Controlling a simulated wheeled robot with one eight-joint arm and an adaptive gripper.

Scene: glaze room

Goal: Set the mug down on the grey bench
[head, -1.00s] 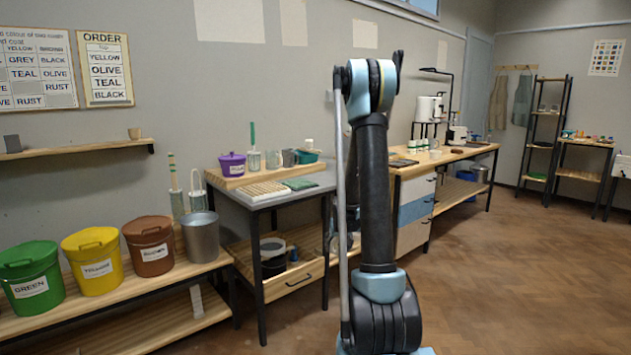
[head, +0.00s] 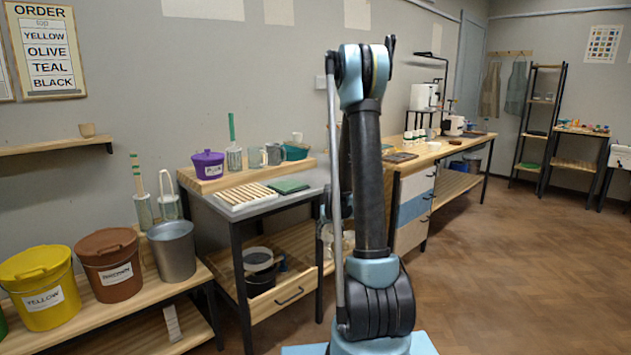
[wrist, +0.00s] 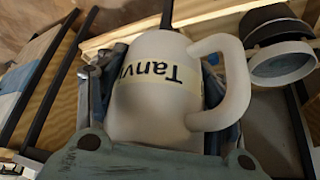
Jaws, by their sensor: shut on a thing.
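In the wrist view a pale mug (wrist: 150,112) with a cream label reading "Tanv..." is upside down in the picture, its handle to the right. My gripper (wrist: 158,85) is shut on it, with fingers on both sides of its body. In the head view my arm hides most of the gripper and mug. The grey bench (head: 228,209) stands left of my arm, with a grey top on black legs.
A bucket shelf (head: 196,279) stands to the left. A black pot (head: 261,282) sits on the lower shelf. Open floor lies to the right.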

